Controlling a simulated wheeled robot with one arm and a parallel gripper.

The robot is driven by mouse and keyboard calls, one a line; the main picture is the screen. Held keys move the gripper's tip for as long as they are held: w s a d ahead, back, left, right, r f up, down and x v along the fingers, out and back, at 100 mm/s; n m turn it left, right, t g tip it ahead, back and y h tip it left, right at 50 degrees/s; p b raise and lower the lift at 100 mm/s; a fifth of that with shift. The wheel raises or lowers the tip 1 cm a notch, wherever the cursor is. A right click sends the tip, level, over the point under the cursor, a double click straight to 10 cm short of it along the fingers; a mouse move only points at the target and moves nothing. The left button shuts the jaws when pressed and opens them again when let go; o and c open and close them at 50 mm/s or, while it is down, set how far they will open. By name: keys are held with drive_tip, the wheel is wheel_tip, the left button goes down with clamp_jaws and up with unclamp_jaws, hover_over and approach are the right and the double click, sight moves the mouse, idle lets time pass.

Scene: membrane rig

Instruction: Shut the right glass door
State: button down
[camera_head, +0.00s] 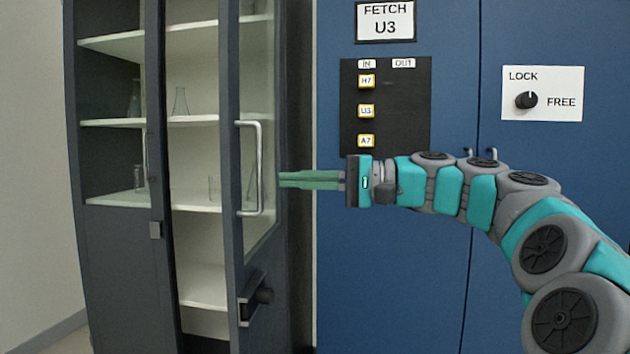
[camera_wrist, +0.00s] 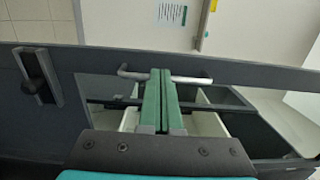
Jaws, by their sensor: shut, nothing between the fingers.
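The right glass door (camera_head: 231,80) of the dark grey cabinet stands open, swung out with its handled face toward my gripper. Its pale bar handle (camera_head: 260,168) is upright in the head view and also shows in the wrist view (camera_wrist: 192,79). My gripper (camera_head: 281,180) is shut and empty, its green fingers pointing left at the door just right of the handle. In the wrist view the fingertips (camera_wrist: 160,72) overlap the handle bar; I cannot tell whether they touch it. A dark latch with a knob (camera_head: 264,296) sits low on the door.
The left glass door (camera_head: 154,90) appears closed. White shelves (camera_head: 194,120) hold several glass flasks and beakers, including one flask (camera_head: 180,102). Blue lockers (camera_head: 400,270) with a black tag board (camera_head: 410,120) and a lock dial (camera_head: 526,100) stand behind my arm at right.

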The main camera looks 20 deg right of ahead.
sight(231, 179)
drive_tip(key=x, duration=0.8)
